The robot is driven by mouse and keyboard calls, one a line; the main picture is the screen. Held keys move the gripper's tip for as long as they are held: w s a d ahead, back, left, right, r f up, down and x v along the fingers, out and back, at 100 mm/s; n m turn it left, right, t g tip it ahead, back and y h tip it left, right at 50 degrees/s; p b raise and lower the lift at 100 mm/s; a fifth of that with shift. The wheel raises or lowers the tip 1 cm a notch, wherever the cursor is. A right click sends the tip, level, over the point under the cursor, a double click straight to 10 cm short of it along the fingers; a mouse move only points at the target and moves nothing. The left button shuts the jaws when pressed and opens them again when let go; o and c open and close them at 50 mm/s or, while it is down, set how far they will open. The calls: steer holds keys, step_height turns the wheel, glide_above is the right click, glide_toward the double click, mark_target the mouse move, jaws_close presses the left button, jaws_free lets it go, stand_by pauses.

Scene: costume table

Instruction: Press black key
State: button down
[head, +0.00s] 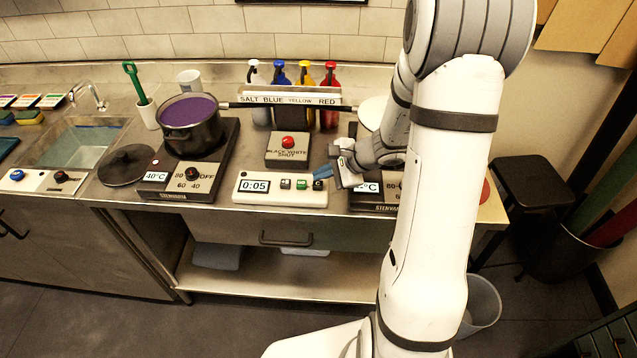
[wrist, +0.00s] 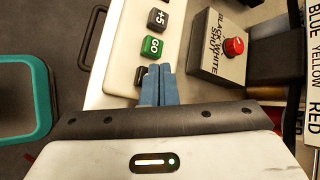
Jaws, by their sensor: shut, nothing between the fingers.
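The white timer panel (head: 265,198) on the counter has a 0:05 display and a row of small keys. A black key (head: 318,185) is at the right end of the row. In the wrist view the black key (wrist: 141,74) shows beside the green GO key (wrist: 152,47), partly covered by my left finger. My gripper (head: 323,172) has blue fingers that are shut together and empty. Its tips (wrist: 158,68) appear just over or beside the black key. I cannot tell whether they touch it.
A dark +5 key (wrist: 158,19) lies beyond GO. A box with a red button (head: 288,142) stands behind the panel. A pot of purple liquid (head: 190,122) sits on the left hot plate. A second hot plate (head: 372,206) is right of the panel, partly hidden by my arm.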

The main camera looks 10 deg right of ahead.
mark_target(322, 185)
steer(key=shift+f, duration=0.1)
steer(key=shift+f+b, duration=0.4)
steer(key=shift+b, duration=0.35)
steer(key=shift+f+b, duration=0.4)
steer(key=shift+b, duration=0.15)
stand_by(0.4)
steer(key=shift+r, duration=0.15)
stand_by(0.3)
steer(key=shift+r+p, duration=0.5)
steer(key=shift+r, duration=0.25)
steer(key=shift+r+p, duration=1.65)
steer(key=shift+r, duration=0.85)
